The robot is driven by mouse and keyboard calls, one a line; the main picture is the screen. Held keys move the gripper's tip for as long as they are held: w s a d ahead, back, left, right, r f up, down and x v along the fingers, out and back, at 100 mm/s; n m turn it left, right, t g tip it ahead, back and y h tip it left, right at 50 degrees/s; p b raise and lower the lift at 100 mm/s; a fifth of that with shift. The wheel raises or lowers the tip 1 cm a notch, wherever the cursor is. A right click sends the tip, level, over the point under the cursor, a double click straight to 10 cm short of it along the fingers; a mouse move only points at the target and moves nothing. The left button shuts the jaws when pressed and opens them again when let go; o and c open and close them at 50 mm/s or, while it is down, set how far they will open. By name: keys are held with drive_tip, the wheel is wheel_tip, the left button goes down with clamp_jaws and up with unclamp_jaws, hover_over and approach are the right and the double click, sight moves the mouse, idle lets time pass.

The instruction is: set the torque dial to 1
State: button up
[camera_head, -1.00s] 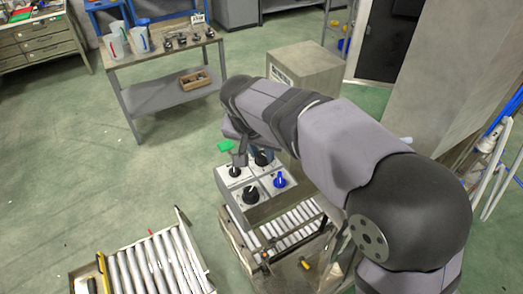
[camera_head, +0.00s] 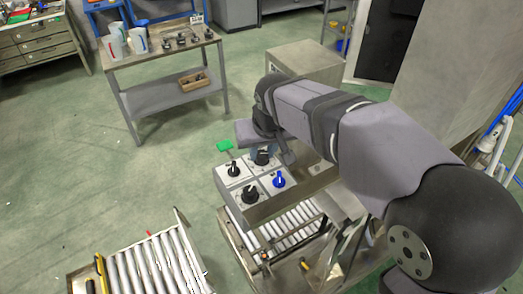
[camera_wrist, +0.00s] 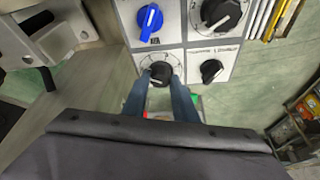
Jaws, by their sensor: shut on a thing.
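A grey panel (camera_head: 229,187) carries a two-by-two set of dials. Three are black and one is blue (camera_head: 279,180). My gripper (camera_wrist: 161,82) has its two bluish fingers on either side of the far-right black dial (camera_wrist: 160,69), shut on it. That dial also shows in the head view (camera_head: 262,158), beneath my wrist. A large black dial (camera_wrist: 221,13) and a smaller black dial (camera_wrist: 211,70) are free in the wrist view. The labels are too small to read, so I cannot tell which is the torque dial or what number the held dial points to.
Roller conveyors (camera_head: 160,265) lie in front and below. A workbench (camera_head: 165,55) with cups and small parts stands at the back left. The floor left of the panel is open.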

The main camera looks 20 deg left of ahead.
drive_tip(key=n, duration=0.2)
drive_tip(key=n+g+y, duration=0.1)
drive_tip(key=n, duration=0.2)
drive_tip(key=shift+w+d+n+y+b, duration=0.1)
drive_tip(key=shift+w+n+y+b, duration=0.1)
drive_tip(key=shift+n+y+b, duration=0.1)
drive_tip(key=shift+n+g+y+b, duration=0.4)
drive_tip(key=shift+n+g, duration=0.7)
drive_tip(key=shift+n, duration=1.2)
drive_tip(key=o, duration=1)
drive_tip(key=shift+o, duration=0.2)
drive_tip(key=b+v, duration=0.1)
drive_tip(key=v, duration=0.6)
drive_tip(key=shift+r+b, duration=0.2)
drive_tip(key=shift+b, duration=0.2)
